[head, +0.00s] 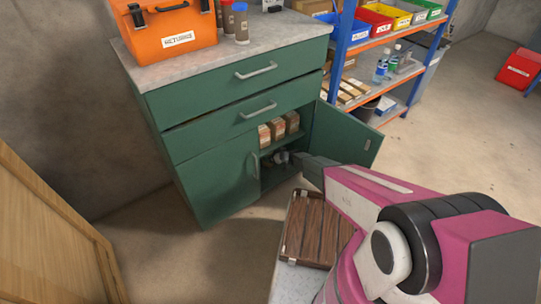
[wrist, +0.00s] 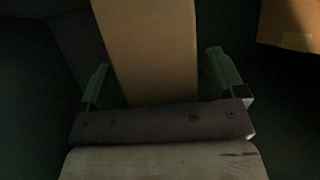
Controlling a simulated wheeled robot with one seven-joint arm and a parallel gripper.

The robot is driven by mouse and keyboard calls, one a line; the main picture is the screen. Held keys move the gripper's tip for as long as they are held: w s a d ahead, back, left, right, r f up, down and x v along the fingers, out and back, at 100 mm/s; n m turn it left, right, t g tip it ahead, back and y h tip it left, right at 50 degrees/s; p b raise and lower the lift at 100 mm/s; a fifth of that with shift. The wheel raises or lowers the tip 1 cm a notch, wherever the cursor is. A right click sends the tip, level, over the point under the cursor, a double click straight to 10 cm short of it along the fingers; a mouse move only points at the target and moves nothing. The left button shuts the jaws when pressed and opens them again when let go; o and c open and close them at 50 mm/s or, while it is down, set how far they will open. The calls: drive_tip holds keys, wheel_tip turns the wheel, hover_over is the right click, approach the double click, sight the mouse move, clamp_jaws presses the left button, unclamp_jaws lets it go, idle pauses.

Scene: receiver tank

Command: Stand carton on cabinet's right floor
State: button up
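The green cabinet (head: 205,125) stands with its right door (head: 345,137) swung open. My arm reaches in through that opening, and my gripper (head: 281,157) is low inside, under the inner shelf. In the wrist view, a tan carton (wrist: 150,55) is between the spread fingers of my gripper (wrist: 160,75). Narrow dark gaps show between the carton and both fingers, so the gripper looks open around it. The carton's lower end is hidden behind the gripper body. In the head view I cannot make this carton out. The dark cabinet floor is hard to see.
Several small cartons (head: 279,129) stand on the cabinet's inner shelf. Another tan box (wrist: 288,22) shows at the wrist view's top right. A slatted wooden tray (head: 318,230) lies below my arm. A blue-orange rack (head: 375,45) stands right of the cabinet.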

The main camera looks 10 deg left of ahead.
drive_tip(key=shift+r, duration=0.1)
drive_tip(key=s+d+r+m+g+h, duration=0.1)
drive_tip(key=s+d+r+m+h, duration=0.3)
drive_tip(key=s+d+r, duration=0.4)
drive_tip(key=s+d+r+m+g+h, duration=0.1)
drive_tip(key=s+d+r+m+h, duration=0.3)
drive_tip(key=d+r, duration=1.4)
drive_tip(key=s+d+r+m+g+h, duration=0.2)
drive_tip(key=s+d+r+m+h, duration=0.2)
drive_tip(key=s+d+r, duration=0.9)
drive_tip(key=d+m, duration=0.2)
drive_tip(key=d, duration=0.3)
drive_tip(key=shift+r+h, duration=0.4)
